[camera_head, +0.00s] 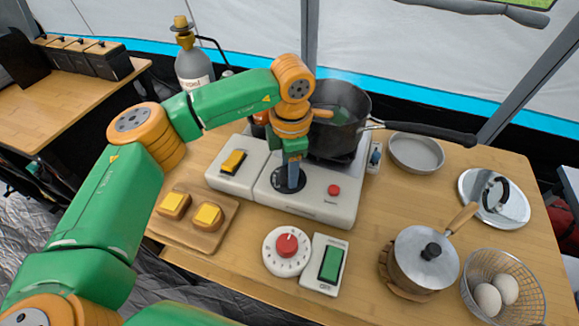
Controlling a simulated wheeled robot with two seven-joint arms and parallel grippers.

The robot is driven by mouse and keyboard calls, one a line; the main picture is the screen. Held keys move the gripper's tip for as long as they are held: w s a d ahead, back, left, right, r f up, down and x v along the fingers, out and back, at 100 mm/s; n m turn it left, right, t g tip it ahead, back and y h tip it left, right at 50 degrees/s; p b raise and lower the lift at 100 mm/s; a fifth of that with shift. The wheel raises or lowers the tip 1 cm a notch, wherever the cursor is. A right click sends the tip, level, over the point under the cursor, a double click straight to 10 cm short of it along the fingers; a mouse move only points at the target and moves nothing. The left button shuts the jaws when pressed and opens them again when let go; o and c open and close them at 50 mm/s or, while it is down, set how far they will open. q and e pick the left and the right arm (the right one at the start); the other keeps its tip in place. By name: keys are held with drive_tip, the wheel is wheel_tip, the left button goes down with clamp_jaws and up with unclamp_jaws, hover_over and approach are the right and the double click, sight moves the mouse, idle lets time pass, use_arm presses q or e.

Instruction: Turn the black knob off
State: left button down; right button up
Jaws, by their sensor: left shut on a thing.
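The white stove (325,205) stands on the wooden table with a dark pot (345,130) on its burner. The black knob (288,182) is on the stove's front part, with a dark round dial around it. My left gripper (291,166) points straight down onto the black knob and is shut on it. The fingers and wrist cover most of the knob, so its angle cannot be read. My right gripper is not in view.
A yellow switch (234,161) and red button (334,190) flank the knob. The pot's handle (430,132) sticks out right.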

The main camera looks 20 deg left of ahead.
use_arm(q)
drive_tip(key=shift+f, duration=0.1)
drive_tip(key=shift+c, duration=1.6)
unclamp_jaws()
drive_tip(key=r, duration=0.7)
drive_tip(key=shift+s+d+r+b, duration=0.1)
drive_tip(key=shift+s+d+b, duration=0.1)
drive_tip(key=shift+b, duration=0.15)
